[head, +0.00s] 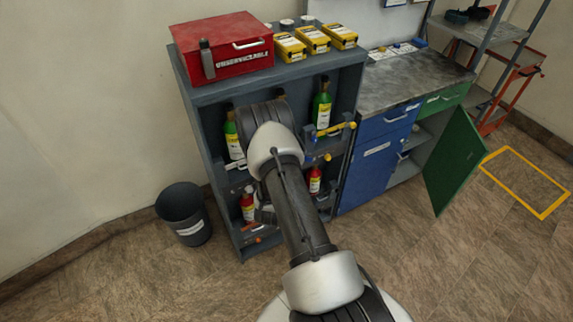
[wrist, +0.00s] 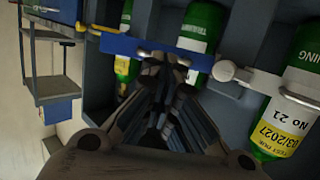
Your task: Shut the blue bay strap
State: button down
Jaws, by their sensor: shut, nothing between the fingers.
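The blue strap (wrist: 125,45) crosses the upper part of the wrist view as a flat blue bar with a yellow end at its left. In the head view a yellow-ended strap (head: 336,128) with blue at its base stands at the upper right bay, in front of a green bottle (head: 322,103). My gripper (wrist: 165,68) is shut and empty, its fingertips at the right part of the blue bar; whether they touch it I cannot tell. In the head view my arm hides the gripper and the middle of the rack.
The grey rack (head: 210,150) holds green bottles above and red bottles (head: 315,180) below. A white strap (wrist: 255,80) with a round knob crosses a green bottle (wrist: 290,100) beside my gripper. A green door (head: 455,160) hangs open at right; a bin (head: 184,214) stands left.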

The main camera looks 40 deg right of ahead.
jog(key=w+d+b, duration=0.2)
jog(key=d+b, duration=0.3)
jog(key=d, duration=0.2)
jog(key=shift+w+n+t+y, duration=0.15)
jog(key=shift+n+t+y, duration=0.15)
jog(key=shift+n+t, duration=0.1)
jog(key=shift+d, duration=0.1)
jog(key=shift+b, duration=0.3)
dwell(0.3)
